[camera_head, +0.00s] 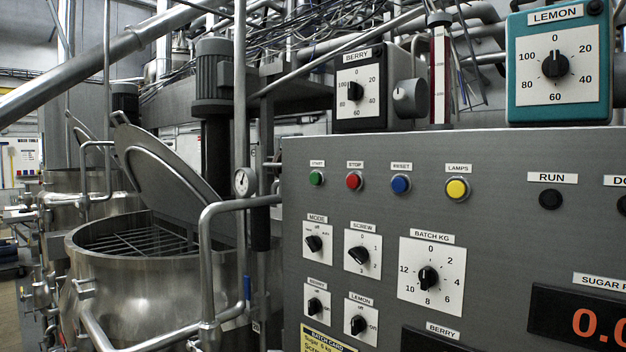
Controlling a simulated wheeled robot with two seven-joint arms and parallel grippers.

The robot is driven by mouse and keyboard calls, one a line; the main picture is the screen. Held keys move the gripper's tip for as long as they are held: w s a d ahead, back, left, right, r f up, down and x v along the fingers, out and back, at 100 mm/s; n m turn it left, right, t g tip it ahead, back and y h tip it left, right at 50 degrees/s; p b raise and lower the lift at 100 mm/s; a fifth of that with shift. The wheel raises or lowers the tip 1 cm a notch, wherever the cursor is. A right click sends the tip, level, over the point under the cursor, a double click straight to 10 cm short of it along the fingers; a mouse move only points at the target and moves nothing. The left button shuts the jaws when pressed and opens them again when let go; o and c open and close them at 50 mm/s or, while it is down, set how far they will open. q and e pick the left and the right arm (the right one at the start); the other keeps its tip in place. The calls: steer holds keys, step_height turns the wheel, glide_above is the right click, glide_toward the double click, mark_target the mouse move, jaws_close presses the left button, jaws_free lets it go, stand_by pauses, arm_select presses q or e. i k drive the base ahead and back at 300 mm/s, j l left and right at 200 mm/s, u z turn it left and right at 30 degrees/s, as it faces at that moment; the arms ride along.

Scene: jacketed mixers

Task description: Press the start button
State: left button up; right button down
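The green start button (316,178) sits at the upper left of the grey control panel (520,240), under a small label reading START. To its right in the same row are the red stop button (354,181), the blue reset button (400,184) and the yellow lamps button (457,189). Nothing covers the start button, and nothing touches it. Neither of my grippers shows in the head view.
Below the buttons are several knobs, such as the batch dial (428,279). A black BERRY dial box (360,92) and a teal LEMON dial box (558,65) stand above the panel. An open steel mixer (150,290) with metal rails (207,260) lies to the left.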

mark_target(315, 178)
steer(key=i+j+z, duration=0.2)
steer(key=j, duration=0.4)
steer(key=i+j+z, duration=0.25)
steer(key=j, duration=0.4)
steer(key=j+z, duration=0.2)
steer(key=j, duration=0.4)
steer(key=i+j+z, duration=0.2)
steer(key=j, duration=0.5)
steer(key=k, duration=0.1)
